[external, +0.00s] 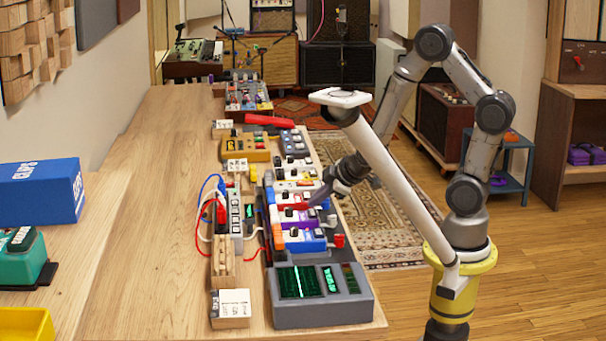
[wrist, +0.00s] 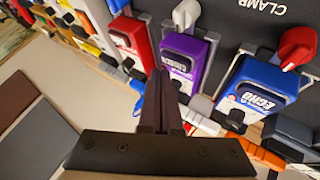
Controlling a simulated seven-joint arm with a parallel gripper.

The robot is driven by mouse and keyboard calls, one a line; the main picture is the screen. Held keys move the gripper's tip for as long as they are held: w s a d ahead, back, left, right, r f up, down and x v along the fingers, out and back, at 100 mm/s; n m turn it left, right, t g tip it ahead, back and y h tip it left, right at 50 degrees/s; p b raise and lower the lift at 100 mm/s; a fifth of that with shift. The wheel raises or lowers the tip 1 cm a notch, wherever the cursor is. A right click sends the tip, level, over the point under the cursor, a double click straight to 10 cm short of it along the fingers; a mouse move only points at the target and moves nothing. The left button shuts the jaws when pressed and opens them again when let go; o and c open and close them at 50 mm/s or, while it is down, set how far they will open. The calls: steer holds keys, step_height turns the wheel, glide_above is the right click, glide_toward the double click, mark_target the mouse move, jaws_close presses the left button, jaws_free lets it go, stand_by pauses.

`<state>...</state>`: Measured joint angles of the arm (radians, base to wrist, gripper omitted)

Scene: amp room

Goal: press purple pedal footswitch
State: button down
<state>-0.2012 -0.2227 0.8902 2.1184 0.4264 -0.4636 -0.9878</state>
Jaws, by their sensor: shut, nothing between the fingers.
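The purple pedal (wrist: 190,62) is near the middle of the wrist view, with a dark rounded footswitch (wrist: 186,48) on its face and a pale knob (wrist: 186,14) beyond it. In the external view the purple pedal (external: 294,216) lies in the pedal row, partly hidden by my fingers. My gripper (wrist: 161,76) is shut and empty. In the wrist view its tips are just left of the purple pedal, near the gap beside the red pedal. In the external view my gripper (external: 313,203) points down over the row. Contact cannot be told.
A red pedal (wrist: 134,42) and a blue pedal (wrist: 262,88) flank the purple one closely. A grey box with green screens (external: 322,292) stands at the near end of the row. Cables and a power strip (external: 235,213) lie left of it.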

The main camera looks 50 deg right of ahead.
steer(key=shift+f, duration=0.35)
steer(key=shift+f, duration=0.5)
stand_by(0.8)
steer(key=shift+r, duration=0.9)
steer(key=shift+r, duration=2.55)
